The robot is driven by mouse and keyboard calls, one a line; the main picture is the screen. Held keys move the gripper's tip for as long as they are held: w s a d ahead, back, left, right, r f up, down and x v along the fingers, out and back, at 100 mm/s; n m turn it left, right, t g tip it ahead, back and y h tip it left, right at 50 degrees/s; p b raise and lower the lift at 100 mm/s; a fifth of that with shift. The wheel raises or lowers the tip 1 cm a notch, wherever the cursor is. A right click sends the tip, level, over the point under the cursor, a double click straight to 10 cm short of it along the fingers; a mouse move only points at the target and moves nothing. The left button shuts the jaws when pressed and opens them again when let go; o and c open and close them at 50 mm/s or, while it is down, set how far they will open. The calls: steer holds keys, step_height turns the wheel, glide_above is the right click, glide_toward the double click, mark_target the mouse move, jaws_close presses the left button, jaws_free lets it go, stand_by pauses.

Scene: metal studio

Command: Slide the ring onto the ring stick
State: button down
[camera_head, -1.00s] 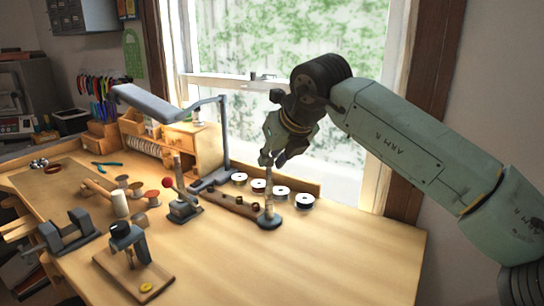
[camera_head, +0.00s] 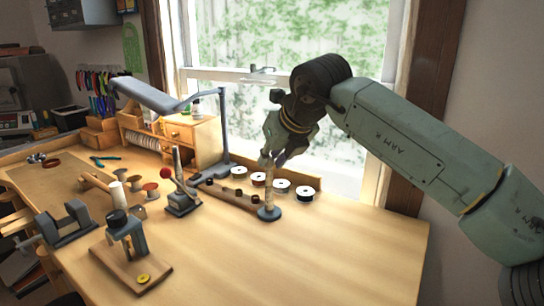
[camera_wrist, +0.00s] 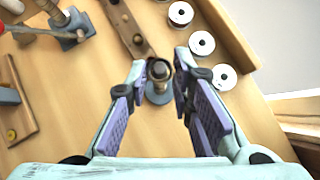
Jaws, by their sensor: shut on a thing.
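The ring stick (camera_head: 269,200) stands upright on a round dark base near the back edge of the bench. In the wrist view I look down on its dark top (camera_wrist: 159,68), between my fingers. My gripper (camera_head: 271,158) points down at the upper end of the stick. In the wrist view its two purple-padded fingers (camera_wrist: 158,76) stand apart on either side of the stick top. A small tan-gold rim, likely the ring (camera_wrist: 158,61), shows between the fingertips. It is too small to tell how far it is around the stick.
White spools (camera_head: 281,185) stand close behind the stick, beside a wooden strip (camera_head: 226,193) with holes. A red-knobbed tool (camera_head: 183,203) and a desk lamp (camera_head: 150,98) stand left. The bench's front right (camera_head: 340,260) is clear.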

steer(key=c, duration=1.3)
jaws_free()
steer(key=shift+r, duration=0.1)
steer(key=v, duration=1.2)
